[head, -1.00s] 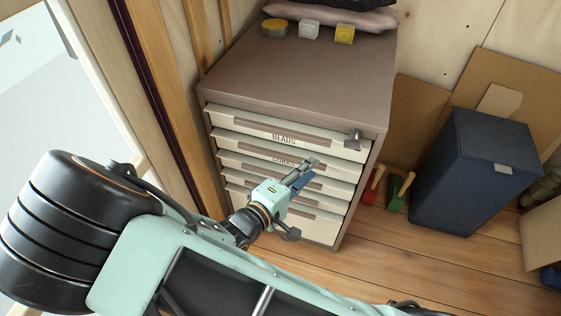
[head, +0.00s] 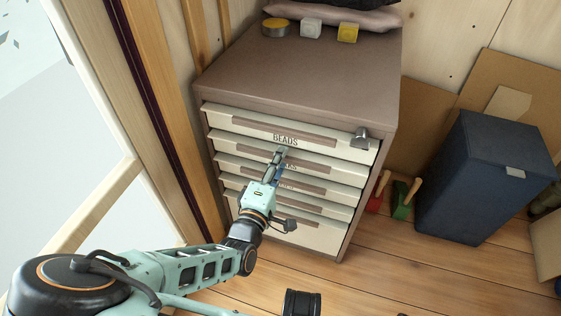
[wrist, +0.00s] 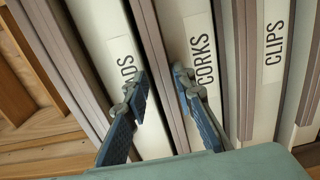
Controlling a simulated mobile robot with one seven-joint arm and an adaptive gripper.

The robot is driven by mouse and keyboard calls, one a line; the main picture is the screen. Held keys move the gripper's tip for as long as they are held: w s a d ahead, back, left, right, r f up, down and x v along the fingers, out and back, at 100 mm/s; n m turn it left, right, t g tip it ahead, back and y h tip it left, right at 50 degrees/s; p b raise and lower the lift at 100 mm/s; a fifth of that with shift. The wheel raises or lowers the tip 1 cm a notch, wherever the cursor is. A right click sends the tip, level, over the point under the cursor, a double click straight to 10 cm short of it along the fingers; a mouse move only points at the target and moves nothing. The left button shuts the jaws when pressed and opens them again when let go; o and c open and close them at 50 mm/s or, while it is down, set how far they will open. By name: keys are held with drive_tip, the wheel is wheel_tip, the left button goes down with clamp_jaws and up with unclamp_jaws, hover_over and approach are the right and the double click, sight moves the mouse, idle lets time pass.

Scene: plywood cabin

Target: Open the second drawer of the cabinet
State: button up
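The cabinet (head: 300,72) is brown with a stack of cream drawers with brown handle strips, all seemingly closed. The top drawer is labelled BEADS (head: 330,142). The second drawer, CORKS (head: 335,170), is just below it, its label partly hidden by my gripper in the head view. My gripper (head: 279,156) is in front of these drawers. In the wrist view my gripper (wrist: 160,88) is open and empty, one finger over the BEADS front, the other by the CORKS label (wrist: 203,62). The second drawer's handle strip (wrist: 163,60) runs between the fingers; contact cannot be told.
A grey latch-like piece (head: 361,138) sits at the top drawer's right end. A blue bin (head: 480,185) and red and green tools (head: 404,200) are to the right. Wooden floor (head: 400,270) lies clear in front.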

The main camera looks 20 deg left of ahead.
drive_tip(key=shift+w, duration=0.1)
clamp_jaws()
drive_tip(key=shift+r, duration=0.1)
drive_tip(key=shift+r, duration=0.1)
